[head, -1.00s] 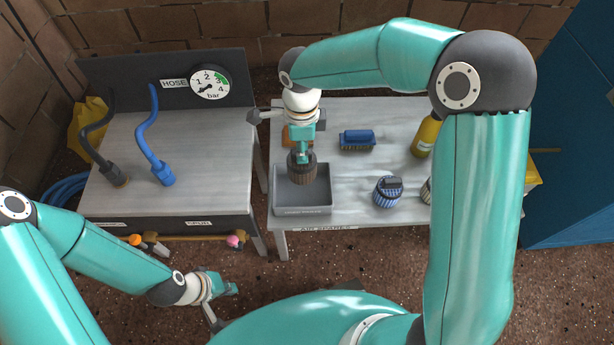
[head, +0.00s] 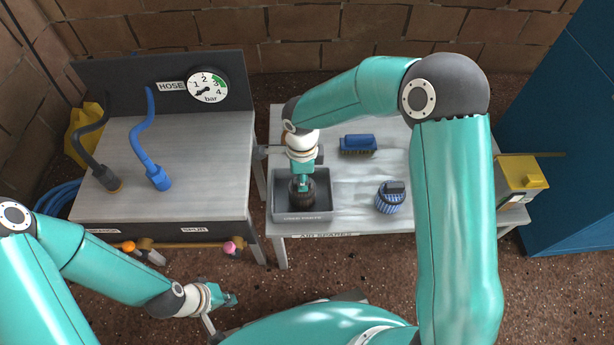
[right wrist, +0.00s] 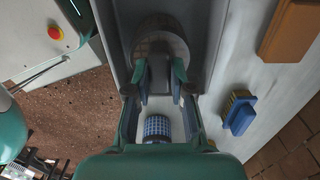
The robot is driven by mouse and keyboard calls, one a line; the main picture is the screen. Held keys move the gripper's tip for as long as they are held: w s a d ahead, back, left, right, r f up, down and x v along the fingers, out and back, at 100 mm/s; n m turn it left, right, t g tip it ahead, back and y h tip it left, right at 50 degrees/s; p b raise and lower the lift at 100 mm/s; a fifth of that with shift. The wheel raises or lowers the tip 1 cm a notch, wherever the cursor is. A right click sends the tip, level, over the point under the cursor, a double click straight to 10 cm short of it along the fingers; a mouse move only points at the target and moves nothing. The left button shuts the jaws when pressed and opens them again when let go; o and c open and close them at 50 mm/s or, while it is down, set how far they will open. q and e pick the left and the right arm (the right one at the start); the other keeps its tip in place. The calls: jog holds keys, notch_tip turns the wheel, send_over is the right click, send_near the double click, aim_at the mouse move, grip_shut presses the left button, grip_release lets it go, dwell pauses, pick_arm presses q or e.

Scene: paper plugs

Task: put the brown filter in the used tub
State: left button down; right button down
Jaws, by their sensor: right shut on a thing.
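The brown filter (head: 301,193) is inside the grey tub (head: 283,216) on the right-hand table, upright as far as I can see. Whether its underside touches the tub floor is hidden. My right gripper (head: 301,180) reaches down from above and is shut on the filter's top. In the right wrist view both fingers (right wrist: 160,82) close on a dark part at the top of the brown filter (right wrist: 162,38), with tub walls on either side. My left gripper (head: 232,299) hangs low in front of the left bench, away from the tub; its jaw opening is unclear.
A blue filter (head: 391,199) stands on the table right of the tub; a blue brush (head: 357,145) lies behind. An orange-brown block (right wrist: 291,28) shows in the wrist view. A hose bench (head: 190,150) stands left. A yellow-topped box (head: 525,178) is at the table's right end.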

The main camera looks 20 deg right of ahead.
jog(key=c, duration=1)
grip_release()
jog(key=shift+r, duration=0.4)
notch_tip(320, 180, up, 11)
jog(key=p, duration=0.3)
jog(key=shift+r, duration=0.15)
